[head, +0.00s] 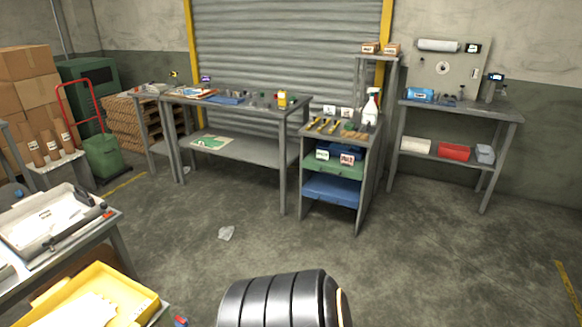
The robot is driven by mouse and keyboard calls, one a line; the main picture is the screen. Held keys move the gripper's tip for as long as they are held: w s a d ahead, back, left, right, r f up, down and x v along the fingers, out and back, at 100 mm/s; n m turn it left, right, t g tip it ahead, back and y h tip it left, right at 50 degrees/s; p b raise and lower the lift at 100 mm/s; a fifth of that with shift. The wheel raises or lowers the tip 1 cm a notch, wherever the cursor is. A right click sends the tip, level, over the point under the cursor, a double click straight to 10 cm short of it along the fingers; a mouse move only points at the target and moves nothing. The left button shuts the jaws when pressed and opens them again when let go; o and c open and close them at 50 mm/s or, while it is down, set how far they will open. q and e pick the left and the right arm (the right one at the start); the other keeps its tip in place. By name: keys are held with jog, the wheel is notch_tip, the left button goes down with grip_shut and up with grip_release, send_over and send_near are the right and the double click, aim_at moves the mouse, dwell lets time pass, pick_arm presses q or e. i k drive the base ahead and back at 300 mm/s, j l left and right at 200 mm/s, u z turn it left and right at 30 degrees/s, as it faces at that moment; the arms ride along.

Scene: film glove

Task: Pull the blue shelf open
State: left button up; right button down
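The blue shelf (331,190) is the lowest coloured tray in a grey metal rack (361,190), standing in the middle right of the head view. It appears roughly level with the rack's front, but I cannot tell exactly how far it is pulled out. A green shelf (333,166) sits just above it, with small labelled boxes (347,157) at its front. Neither of my grippers is in view, and nothing is seen touching the blue shelf.
Tools and a spray bottle (370,112) stand on the rack's top. A grey workbench (245,152) is to its left and another table (455,106) to its right. A yellow tray (140,290) is at lower left.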

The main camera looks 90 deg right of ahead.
aim_at(332, 189)
jog(key=z, duration=3.1)
